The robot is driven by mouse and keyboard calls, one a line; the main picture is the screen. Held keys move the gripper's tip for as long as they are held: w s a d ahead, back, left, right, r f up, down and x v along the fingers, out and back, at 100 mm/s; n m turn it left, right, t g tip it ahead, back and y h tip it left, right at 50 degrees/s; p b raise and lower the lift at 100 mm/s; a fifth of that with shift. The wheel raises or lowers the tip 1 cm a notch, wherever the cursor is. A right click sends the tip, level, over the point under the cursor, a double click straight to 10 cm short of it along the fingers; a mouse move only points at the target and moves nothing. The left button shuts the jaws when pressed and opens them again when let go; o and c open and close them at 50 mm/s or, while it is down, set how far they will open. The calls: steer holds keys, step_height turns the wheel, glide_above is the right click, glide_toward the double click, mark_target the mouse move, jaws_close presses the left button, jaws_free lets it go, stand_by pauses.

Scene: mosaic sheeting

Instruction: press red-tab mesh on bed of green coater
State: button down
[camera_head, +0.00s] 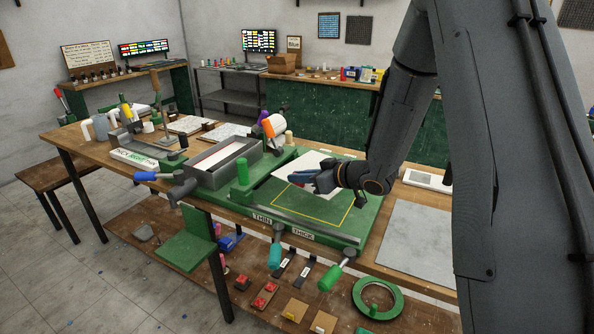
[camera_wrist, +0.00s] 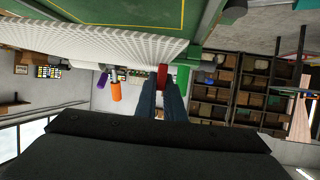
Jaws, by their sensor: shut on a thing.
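My gripper (camera_head: 300,180) is shut on the red tab of a white mesh sheet (camera_head: 308,163). In the wrist view the blue fingers (camera_wrist: 160,100) close on the red tab (camera_wrist: 163,76) at the sheet's edge, and the white ribbed mesh (camera_wrist: 90,42) stretches away from it. The green coater (camera_head: 350,234) stands on the bench, with a yellow outline on its bed. The mesh is over the rear part of that bed; I cannot tell whether it touches. The green bed also shows in the wrist view (camera_wrist: 150,12). My gripper hides part of the sheet.
A grey metal trough (camera_head: 222,163) and a green knob (camera_head: 242,171) stand left of the bed. An orange-and-white roll (camera_head: 272,125) is behind. A grey plate (camera_head: 415,238) lies to the right. Levers marked THIN and THICK hang at the front.

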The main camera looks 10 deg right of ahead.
mark_target(300, 211)
steer(key=shift+s, duration=0.15)
stand_by(0.3)
steer(key=shift+f+b, duration=2.15)
steer(key=shift+f, duration=1.95)
steer(key=shift+f, duration=0.15)
steer(key=c, duration=1.8)
jaws_free()
steer(key=shift+b+v, duration=0.9)
steer(key=shift+v, duration=3.1)
